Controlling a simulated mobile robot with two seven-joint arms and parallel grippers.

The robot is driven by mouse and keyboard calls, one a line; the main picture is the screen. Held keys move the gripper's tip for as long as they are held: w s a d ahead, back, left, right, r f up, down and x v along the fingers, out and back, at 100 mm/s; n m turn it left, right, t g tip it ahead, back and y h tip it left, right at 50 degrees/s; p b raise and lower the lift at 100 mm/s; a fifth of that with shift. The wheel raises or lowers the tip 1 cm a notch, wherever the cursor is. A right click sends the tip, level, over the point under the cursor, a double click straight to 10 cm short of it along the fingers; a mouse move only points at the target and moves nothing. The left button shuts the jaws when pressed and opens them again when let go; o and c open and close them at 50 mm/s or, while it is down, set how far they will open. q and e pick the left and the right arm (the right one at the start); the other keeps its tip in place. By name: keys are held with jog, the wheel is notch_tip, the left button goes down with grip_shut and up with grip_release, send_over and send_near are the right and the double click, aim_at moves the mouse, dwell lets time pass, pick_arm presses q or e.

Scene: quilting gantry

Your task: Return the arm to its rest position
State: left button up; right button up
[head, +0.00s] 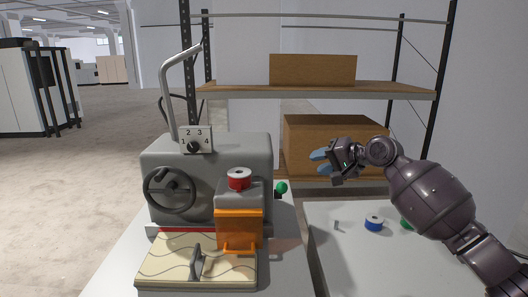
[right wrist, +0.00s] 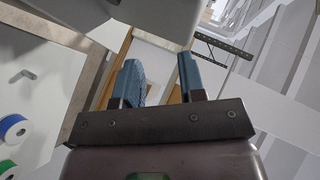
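My right arm comes in from the right in the head view. Its gripper (head: 320,161) is raised above the gap between the machine table and the side table, with blue fingertips pointing left. In the right wrist view the two blue fingers of this gripper (right wrist: 160,80) stand apart with nothing between them. My left gripper is in neither view. The grey quilting machine (head: 255,150) stands left of the right gripper, apart from it. It carries a handwheel (head: 169,191), a numbered dial (head: 195,141), a red spool (head: 239,179) and an orange part (head: 239,228).
A side table (head: 330,265) at right holds a blue spool (head: 374,223), a green spool (head: 406,224) and a small grey piece (head: 336,226). Behind is a shelf rack (head: 400,91) with cardboard boxes (head: 313,70). Open floor (head: 60,200) lies at left.

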jog(key=s+d+f+n+t+h, duration=0.2)
jog(key=s+f+n+t, duration=0.15)
jog(key=s+f, duration=0.4)
jog(key=s+d+f+n+t+h, duration=0.25)
jog(key=s+f+n, duration=0.2)
jog(key=f, duration=0.55)
jog(key=s+d+f+m+g+h, duration=0.1)
jog(key=s+d+f+h, duration=0.2)
jog(key=s+f, duration=0.8)
jog(key=s+d+f+m+g+h, duration=0.2)
jog(key=s+f, duration=1)
jog(key=s, duration=0.7)
jog(key=shift+s+d+f+h, duration=0.25)
jog(key=shift+d+h, duration=0.2)
jog(key=shift+d, duration=0.3)
